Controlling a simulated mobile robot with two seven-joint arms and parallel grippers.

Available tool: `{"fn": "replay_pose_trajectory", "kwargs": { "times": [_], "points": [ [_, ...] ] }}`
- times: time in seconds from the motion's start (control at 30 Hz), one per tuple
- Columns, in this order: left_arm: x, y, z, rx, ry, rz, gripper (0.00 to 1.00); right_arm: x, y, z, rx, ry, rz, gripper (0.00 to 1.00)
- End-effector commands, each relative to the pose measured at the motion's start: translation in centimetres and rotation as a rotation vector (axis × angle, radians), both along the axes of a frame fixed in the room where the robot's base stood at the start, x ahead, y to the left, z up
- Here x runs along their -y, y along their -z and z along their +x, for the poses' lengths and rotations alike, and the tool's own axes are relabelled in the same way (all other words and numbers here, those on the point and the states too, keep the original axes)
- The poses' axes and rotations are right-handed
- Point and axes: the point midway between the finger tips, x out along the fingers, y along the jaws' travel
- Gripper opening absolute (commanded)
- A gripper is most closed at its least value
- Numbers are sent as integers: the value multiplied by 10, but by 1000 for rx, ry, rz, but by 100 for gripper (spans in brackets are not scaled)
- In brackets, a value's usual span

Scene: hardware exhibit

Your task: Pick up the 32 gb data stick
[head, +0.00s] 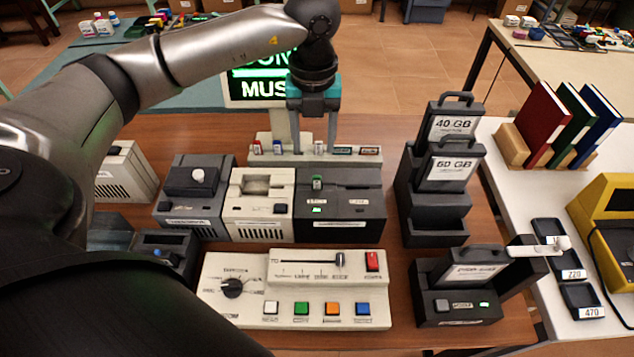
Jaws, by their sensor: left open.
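A pale rack (268,161) at the back of the table holds small upright data sticks: a red-marked one (257,147), a blue-marked one (277,147) and a light one (318,148). A green-marked stick (317,183) stands in the top of a dark box in front. The labels are too small to read, so I cannot tell which stick is 32 GB. My left gripper (313,147) is open, pointing down at the rack, with its fingers on either side of the light stick in the picture. I cannot tell whether they touch it. My right gripper is not in view.
Devices (262,205) stand close in front of the rack, with a control panel (330,290) nearer. Dark handled cartridges (452,165) stand in a holder at right. A lit green sign (262,85) is behind the gripper. My left arm covers the left side.

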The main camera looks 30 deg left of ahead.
Motion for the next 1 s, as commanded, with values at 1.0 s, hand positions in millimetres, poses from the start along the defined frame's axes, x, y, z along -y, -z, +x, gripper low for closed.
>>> {"fn": "replay_pose_trajectory", "kwargs": {
  "times": [1.0],
  "points": [
    [7, 91, 0, 2, 3, -3, 58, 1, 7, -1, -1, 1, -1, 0]
  ]
}}
